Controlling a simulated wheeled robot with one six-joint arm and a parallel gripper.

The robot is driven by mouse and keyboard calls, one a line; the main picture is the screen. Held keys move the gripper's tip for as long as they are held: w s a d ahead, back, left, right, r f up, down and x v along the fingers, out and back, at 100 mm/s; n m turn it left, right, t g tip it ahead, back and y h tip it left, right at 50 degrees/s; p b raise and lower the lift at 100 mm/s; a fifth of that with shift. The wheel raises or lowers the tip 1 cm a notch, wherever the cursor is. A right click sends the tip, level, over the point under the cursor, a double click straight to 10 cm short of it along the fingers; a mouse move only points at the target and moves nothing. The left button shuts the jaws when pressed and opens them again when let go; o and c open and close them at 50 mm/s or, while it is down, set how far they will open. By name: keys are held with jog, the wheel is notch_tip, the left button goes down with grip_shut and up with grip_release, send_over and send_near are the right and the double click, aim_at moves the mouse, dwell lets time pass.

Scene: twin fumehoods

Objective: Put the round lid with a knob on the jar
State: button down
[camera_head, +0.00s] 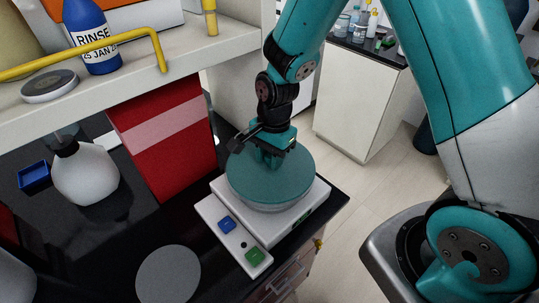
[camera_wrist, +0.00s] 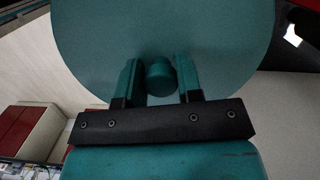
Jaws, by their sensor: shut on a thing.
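The round teal lid (camera_head: 262,182) is a wide flat disc and fills the upper part of the wrist view (camera_wrist: 90,45). Its small knob (camera_wrist: 160,76) sits between the two fingers of my gripper (camera_wrist: 160,82). My gripper is shut on the knob, and it points down from above in the head view (camera_head: 270,160). The lid is over a white balance-like device (camera_head: 312,200). A pale round edge shows just under the lid; I cannot tell whether it is the jar or the device's pan. No jar is clearly visible otherwise.
A flat grey disc (camera_head: 168,276) lies on the black bench. A white bottle (camera_head: 88,176), a blue tray (camera_head: 34,176) and a red panel (camera_head: 168,140) stand to the left. A shelf with a yellow rail (camera_head: 110,48) and a rinse bottle (camera_head: 88,37) is above. Floor lies to the right.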

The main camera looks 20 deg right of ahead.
jog(key=shift+f, duration=0.2)
jog(key=c, duration=0.8)
grip_release()
jog(key=shift+r, duration=0.1)
jog(key=shift+r, duration=0.1)
notch_tip(320, 180, up, 12)
jog(key=d+b, duration=0.1)
jog(key=b, duration=0.2)
jog(key=shift+s+a+r+n+t+y+b, duration=0.1)
jog(key=shift+s+a+r+n+y+b, duration=0.7)
jog(key=shift+s+n, duration=2.35)
jog(key=shift+s+a+r+n+t+y+b, duration=0.15)
jog(key=shift+s+a+r+n, duration=0.7)
jog(key=shift+s+n, duration=2.3)
jog(key=shift+s+a+r+n+t+y+b, duration=0.1)
jog(key=shift+s+a+r+n+y+b, duration=0.3)
jog(key=shift+s+a+n, duration=1.8)
